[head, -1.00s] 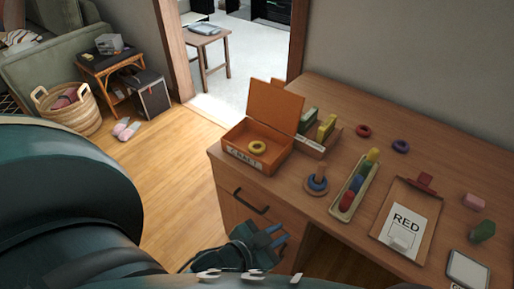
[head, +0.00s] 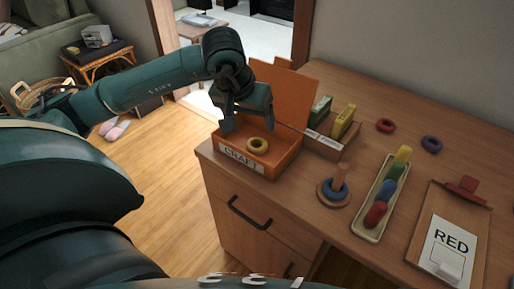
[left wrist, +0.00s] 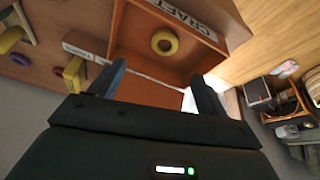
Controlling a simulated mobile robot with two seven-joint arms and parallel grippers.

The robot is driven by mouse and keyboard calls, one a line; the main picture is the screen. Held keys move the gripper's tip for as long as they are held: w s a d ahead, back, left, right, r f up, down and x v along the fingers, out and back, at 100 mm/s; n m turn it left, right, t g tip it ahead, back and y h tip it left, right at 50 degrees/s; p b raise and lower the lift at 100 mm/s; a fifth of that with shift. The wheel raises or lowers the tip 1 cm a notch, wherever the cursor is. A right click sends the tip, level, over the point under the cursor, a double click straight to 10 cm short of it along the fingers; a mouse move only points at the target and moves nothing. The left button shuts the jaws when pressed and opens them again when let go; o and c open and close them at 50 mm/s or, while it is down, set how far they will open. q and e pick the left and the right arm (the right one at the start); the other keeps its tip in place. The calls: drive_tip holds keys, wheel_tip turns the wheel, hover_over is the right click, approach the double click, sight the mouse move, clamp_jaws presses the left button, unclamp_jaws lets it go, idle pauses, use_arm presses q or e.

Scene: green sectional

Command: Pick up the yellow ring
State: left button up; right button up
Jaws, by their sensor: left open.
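The yellow ring (head: 257,145) lies flat inside the open orange box labelled CRAFT (head: 272,168) on the desk. It also shows in the left wrist view (left wrist: 164,34), near the labelled wall of the box (left wrist: 206,37). My left gripper (head: 247,124) is over the back left part of the box, its fingers apart and pointing down. In the left wrist view the fingers (left wrist: 158,85) are open with nothing between them, and the ring is apart from them. My right gripper is not in view.
The raised box lid (head: 285,92) stands behind the box. A wooden holder (head: 329,143) with green and yellow pieces is close on its right. A peg stand with a blue ring (head: 334,190), a tray of coloured pieces (head: 366,224) and a clipboard (head: 425,215) lie further right.

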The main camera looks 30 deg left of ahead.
use_arm(q)
approach(259, 145)
drive_tip(key=shift+f+y, duration=0.3)
drive_tip(key=shift+x, duration=2.85)
drive_tip(key=shift+d, duration=0.2)
drive_tip(key=shift+c, duration=0.4)
drive_tip(key=c, duration=1)
drive_tip(key=shift+o, duration=0.2)
wheel_tip(259, 145, up, 10)
